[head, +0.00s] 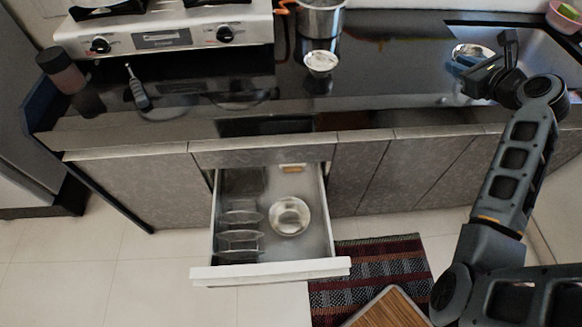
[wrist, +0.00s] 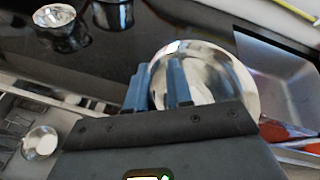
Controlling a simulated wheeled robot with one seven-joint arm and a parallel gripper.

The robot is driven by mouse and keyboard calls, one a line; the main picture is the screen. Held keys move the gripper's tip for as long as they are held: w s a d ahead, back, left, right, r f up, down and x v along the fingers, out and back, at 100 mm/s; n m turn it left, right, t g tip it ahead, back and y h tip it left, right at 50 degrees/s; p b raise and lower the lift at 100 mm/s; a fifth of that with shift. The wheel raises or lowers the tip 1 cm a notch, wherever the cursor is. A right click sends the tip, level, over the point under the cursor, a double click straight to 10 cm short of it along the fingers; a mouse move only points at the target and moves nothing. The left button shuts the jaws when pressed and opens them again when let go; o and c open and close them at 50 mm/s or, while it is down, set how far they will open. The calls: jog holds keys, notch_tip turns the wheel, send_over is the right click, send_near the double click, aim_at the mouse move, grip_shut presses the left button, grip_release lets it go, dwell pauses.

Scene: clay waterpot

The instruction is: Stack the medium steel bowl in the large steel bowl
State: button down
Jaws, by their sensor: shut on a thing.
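My gripper (head: 489,75), at the right of the counter, is shut on the rim of a steel bowl (head: 468,54). In the wrist view the bowl (wrist: 238,82) shows round and shiny behind the blue fingers (wrist: 160,88). I cannot tell whether it touches the counter. A second steel bowl (head: 290,216) sits in the open drawer; it also shows in the wrist view (wrist: 41,142). A third, small-looking bowl (head: 321,62) stands on the counter; it shows in the wrist view (wrist: 55,16) too. I cannot tell surely which are medium and large.
The open drawer (head: 325,230) juts out and holds wire racks (head: 240,230). A steel pot (head: 320,18) stands behind the small bowl. A stove (head: 165,35) is at the left and a sink (wrist: 280,80) at the right. The counter (head: 400,75) between small bowl and gripper is clear.

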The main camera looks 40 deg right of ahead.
jog(key=w+a+f+n+y, duration=0.1)
jog(key=a+f, duration=0.5)
jog(key=a, duration=0.8)
jog(key=w+a+f+n+y, duration=0.2)
jog(key=w+a+f, duration=0.4)
jog(key=a, duration=0.9)
jog(key=w+a+f+n+t+y, duration=0.1)
jog(key=a+f, duration=0.6)
jog(key=a, duration=0.7)
jog(key=shift+w+a+n+y, duration=0.2)
jog(key=shift+w+n+y, duration=0.1)
jog(key=shift+w+y, duration=0.7)
jog(key=shift+w, duration=0.2)
